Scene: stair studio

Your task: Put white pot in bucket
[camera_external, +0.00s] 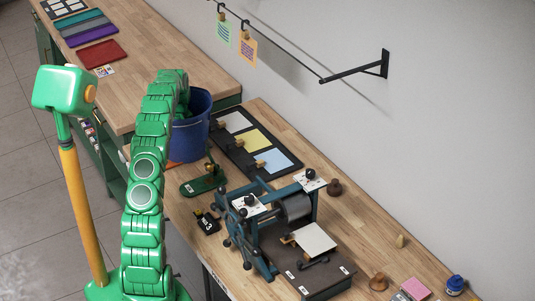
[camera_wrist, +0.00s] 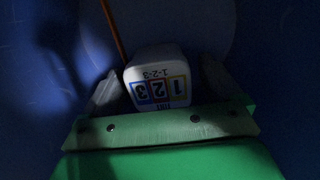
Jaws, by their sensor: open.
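The blue bucket (camera_external: 191,137) stands on the lower workbench, beside the step up to the higher one. My arm curves down into it, so my gripper is hidden in the external view. In the wrist view, dark blue bucket walls (camera_wrist: 275,50) surround my gripper (camera_wrist: 161,82). Its fingers are open, one on each side of the white pot (camera_wrist: 157,72). The pot is white and rounded, with a coloured "1 2 3" label that appears upside down. It is inside the bucket. I cannot tell whether it touches the fingers or rests on the bottom.
A thin orange rod (camera_wrist: 112,30) shows behind the pot. Right of the bucket lies a dark frame with coloured cards (camera_external: 257,141). In front are a green stand (camera_external: 203,181) and a blue-grey press (camera_external: 290,225). A wall rail (camera_external: 355,68) juts out at upper right.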

